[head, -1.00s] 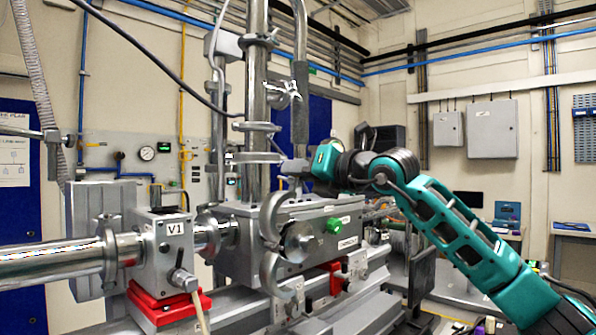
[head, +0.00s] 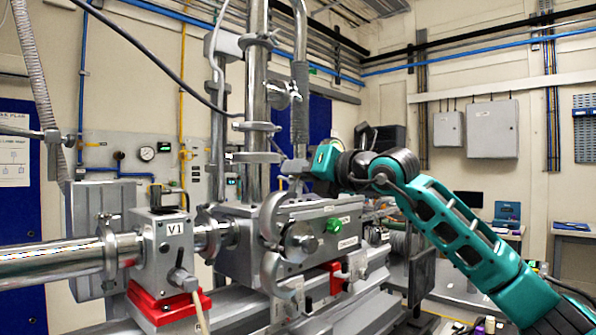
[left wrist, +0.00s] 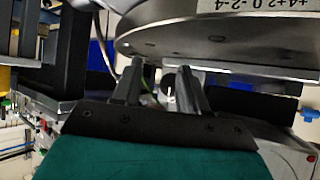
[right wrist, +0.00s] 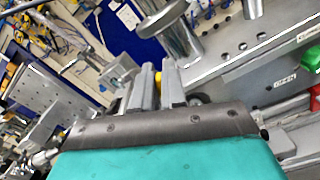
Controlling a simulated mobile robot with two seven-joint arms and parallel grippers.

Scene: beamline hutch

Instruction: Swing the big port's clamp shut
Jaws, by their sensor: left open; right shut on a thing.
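The big port (head: 303,242) is a round metal flange on the front of the grey box-shaped chamber (head: 340,238). Its clamp (head: 268,220) is a curved metal piece standing open at the port's left, with a second curved half (head: 270,272) below.
A valve marked V1 (head: 163,252) on a red base and a steel beam pipe (head: 65,262) stand at left. A vertical steel column (head: 256,110) rises above the chamber. A green knob (head: 334,225) sits right of the port. The grey disc (left wrist: 220,38) is close above the left fingers.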

